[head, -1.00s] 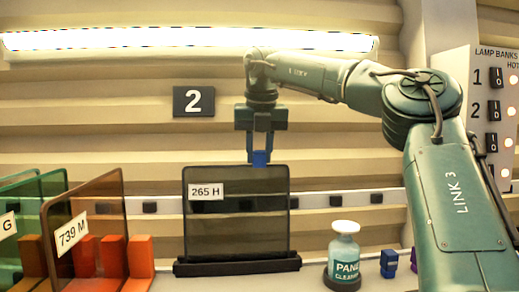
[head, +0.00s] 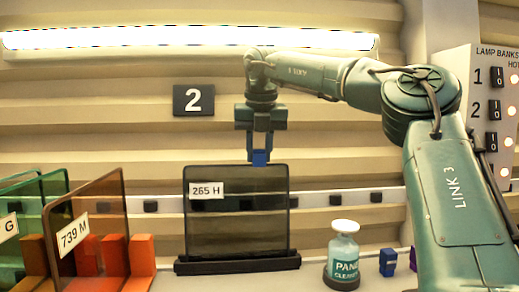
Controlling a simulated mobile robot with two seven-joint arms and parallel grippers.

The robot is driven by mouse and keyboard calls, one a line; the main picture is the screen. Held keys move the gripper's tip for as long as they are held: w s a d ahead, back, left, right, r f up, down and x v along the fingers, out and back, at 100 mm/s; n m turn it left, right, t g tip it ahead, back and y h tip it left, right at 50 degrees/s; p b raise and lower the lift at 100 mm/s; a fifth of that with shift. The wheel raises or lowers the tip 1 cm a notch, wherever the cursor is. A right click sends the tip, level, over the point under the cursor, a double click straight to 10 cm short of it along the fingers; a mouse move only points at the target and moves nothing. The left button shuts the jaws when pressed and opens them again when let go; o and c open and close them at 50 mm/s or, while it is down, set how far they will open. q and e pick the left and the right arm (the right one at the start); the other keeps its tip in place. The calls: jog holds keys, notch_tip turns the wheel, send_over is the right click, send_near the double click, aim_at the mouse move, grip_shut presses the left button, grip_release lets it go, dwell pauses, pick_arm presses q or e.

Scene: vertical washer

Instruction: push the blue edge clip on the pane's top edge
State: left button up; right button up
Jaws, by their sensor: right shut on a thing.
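The dark smoked pane (head: 237,225), labelled 265 H, stands upright in a black base (head: 238,264) at the middle. The blue edge clip (head: 260,157) is at the pane's top edge, right of its middle. My right gripper (head: 260,148) points straight down from above and is shut on the clip. The clip's lower end meets the pane's top edge; how firmly it sits there cannot be told. My left gripper is not in view.
Amber pane 739 M (head: 105,215) and a green pane (head: 48,195) stand in orange blocks at the left. A bottle (head: 343,255) and another blue clip (head: 388,262) stand right of the base. A switch panel (head: 490,125) is far right.

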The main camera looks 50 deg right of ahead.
jog(key=shift+s+f, duration=0.1)
jog(key=shift+f, duration=0.75)
jog(key=o, duration=1)
jog(key=shift+w+a, duration=0.2)
jog(key=p+v, duration=0.1)
jog(key=v, duration=1.3)
jog(key=shift+r, duration=0.3)
jog(key=shift+w+a, duration=0.1)
jog(key=shift+a, duration=0.05)
